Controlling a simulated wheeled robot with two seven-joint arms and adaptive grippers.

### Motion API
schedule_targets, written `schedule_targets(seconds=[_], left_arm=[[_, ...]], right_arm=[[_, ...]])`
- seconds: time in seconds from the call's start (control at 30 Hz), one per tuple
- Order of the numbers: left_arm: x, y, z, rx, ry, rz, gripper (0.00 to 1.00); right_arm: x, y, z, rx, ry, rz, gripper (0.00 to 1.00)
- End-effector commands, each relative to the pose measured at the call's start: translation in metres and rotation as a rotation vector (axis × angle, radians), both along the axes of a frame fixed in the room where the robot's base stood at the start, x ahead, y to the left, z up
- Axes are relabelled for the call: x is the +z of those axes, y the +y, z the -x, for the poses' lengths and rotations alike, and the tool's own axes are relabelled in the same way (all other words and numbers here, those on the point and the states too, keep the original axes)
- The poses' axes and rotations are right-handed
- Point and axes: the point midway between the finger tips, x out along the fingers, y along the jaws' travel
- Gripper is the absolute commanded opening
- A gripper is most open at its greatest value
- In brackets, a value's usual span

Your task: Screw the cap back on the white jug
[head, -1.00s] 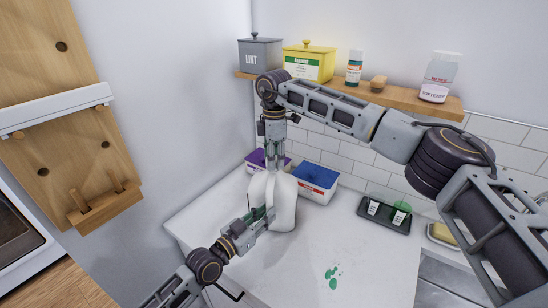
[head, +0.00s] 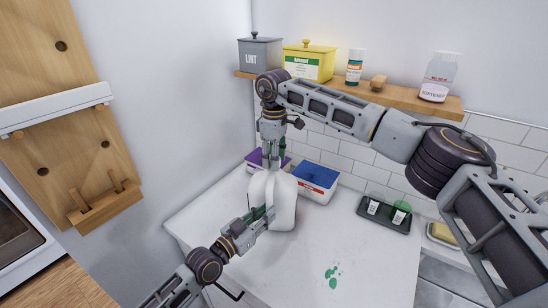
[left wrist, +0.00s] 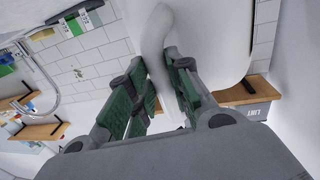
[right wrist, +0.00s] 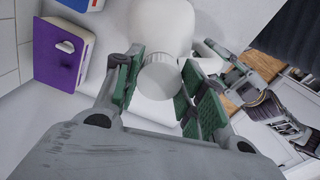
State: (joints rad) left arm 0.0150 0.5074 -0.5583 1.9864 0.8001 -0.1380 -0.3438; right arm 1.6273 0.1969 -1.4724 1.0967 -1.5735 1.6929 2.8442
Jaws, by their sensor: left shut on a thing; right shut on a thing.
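The white jug (head: 284,207) stands upright on the white counter (head: 300,262). My left gripper (head: 262,216) is shut on the jug's handle, low at its front; the handle (left wrist: 156,32) passes between the green fingers in the left wrist view. My right gripper (head: 271,166) points straight down at the jug's top. In the right wrist view its fingers are shut around the round, pale cap (right wrist: 160,78), over the jug's neck. The fingers and arm hide the cap in the head view. I cannot tell how far the cap sits on the threads.
A purple box (head: 255,158) and a blue-topped box (head: 317,180) stand close behind the jug. A black tray (head: 384,214) with small cups is to the right. Green spots (head: 332,275) mark the counter in front. A shelf (head: 405,96) with containers runs above.

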Motion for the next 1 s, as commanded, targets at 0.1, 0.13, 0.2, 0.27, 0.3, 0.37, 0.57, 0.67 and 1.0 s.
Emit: schedule_targets(seconds=[0.1,0.13,0.2,0.27,0.3,0.37,0.57,0.67,1.0], left_arm=[[-0.003,-0.001,0.001,-0.002,0.009,-0.001,0.00],[-0.003,-0.001,0.001,-0.002,0.009,-0.001,0.00],[-0.003,-0.001,0.001,-0.002,0.009,-0.001,0.00],[-0.003,-0.001,0.001,-0.002,0.009,0.000,0.00],[-0.003,-0.001,0.001,-0.002,0.009,0.000,0.00],[-0.003,-0.001,0.001,-0.002,0.009,0.000,0.00],[-0.003,-0.001,0.001,-0.002,0.009,0.000,0.00],[-0.003,-0.001,0.001,-0.002,0.009,0.000,0.00],[-0.003,-0.001,0.001,-0.002,0.008,0.001,0.00]], right_arm=[[0.001,-0.001,-0.001,-0.001,-0.003,-0.001,0.45],[0.001,0.000,-0.001,-0.001,-0.003,-0.001,0.49],[0.001,0.000,-0.001,0.000,-0.002,0.000,0.58],[0.001,0.000,-0.001,0.000,-0.002,0.000,0.62],[0.001,0.000,-0.001,0.001,-0.001,-0.001,0.62],[0.000,0.000,0.000,0.001,-0.001,-0.001,0.62],[0.001,0.000,0.000,0.002,-0.001,0.000,0.62],[0.005,0.000,0.000,0.002,-0.001,-0.001,0.62],[0.034,0.000,0.000,0.001,-0.001,-0.001,0.62]])
